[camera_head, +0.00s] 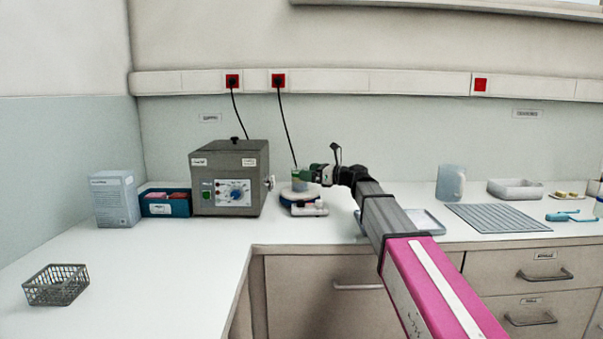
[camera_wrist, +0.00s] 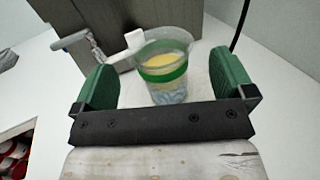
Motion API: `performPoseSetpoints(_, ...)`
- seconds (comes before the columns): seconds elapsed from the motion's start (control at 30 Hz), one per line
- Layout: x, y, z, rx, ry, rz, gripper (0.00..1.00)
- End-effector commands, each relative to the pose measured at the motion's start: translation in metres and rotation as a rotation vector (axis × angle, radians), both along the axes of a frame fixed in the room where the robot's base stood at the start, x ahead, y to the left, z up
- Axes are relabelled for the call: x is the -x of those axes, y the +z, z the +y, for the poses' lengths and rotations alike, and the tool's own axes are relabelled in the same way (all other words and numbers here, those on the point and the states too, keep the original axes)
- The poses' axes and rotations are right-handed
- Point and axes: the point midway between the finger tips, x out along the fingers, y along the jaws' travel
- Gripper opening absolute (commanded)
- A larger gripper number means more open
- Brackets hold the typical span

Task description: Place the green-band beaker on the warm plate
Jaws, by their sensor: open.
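The green-band beaker (camera_wrist: 165,76) is a clear cup with a green band and something yellow inside. In the wrist view it stands upright between and slightly beyond my two green fingers, with gaps on both sides. My gripper (camera_head: 316,174) is open around it. In the head view the beaker (camera_head: 299,180) is partly hidden by my gripper and appears on the round warm plate (camera_head: 300,198), which has a dark blue rim. The contact under the beaker is hard to see.
A grey machine (camera_head: 231,178) with a dial stands just left of the plate. Its side handle reaches close to the beaker. A blue box (camera_head: 165,209), carton (camera_head: 115,199) and wire basket (camera_head: 56,285) are further left. A jug (camera_head: 450,183) and ribbed mat (camera_head: 497,218) are right.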

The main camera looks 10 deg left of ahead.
Motion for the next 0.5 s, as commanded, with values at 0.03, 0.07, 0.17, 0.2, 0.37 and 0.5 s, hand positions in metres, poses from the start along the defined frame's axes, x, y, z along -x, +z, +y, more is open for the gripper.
performPoseSetpoints(0.03, 0.004, 0.000, -0.012, 0.000, -0.003, 0.000, 1.00)
performPoseSetpoints(0.07, 0.005, 0.000, -0.018, 0.000, -0.002, 0.000, 1.00)
performPoseSetpoints(0.17, 0.007, 0.000, -0.038, 0.000, -0.002, 0.000, 1.00)
performPoseSetpoints(0.2, 0.008, 0.000, -0.044, 0.000, -0.002, 0.000, 1.00)
performPoseSetpoints(0.37, 0.011, 0.000, -0.065, -0.001, -0.001, 0.000, 1.00)
performPoseSetpoints(0.5, 0.012, 0.000, -0.075, -0.001, 0.000, 0.000, 1.00)
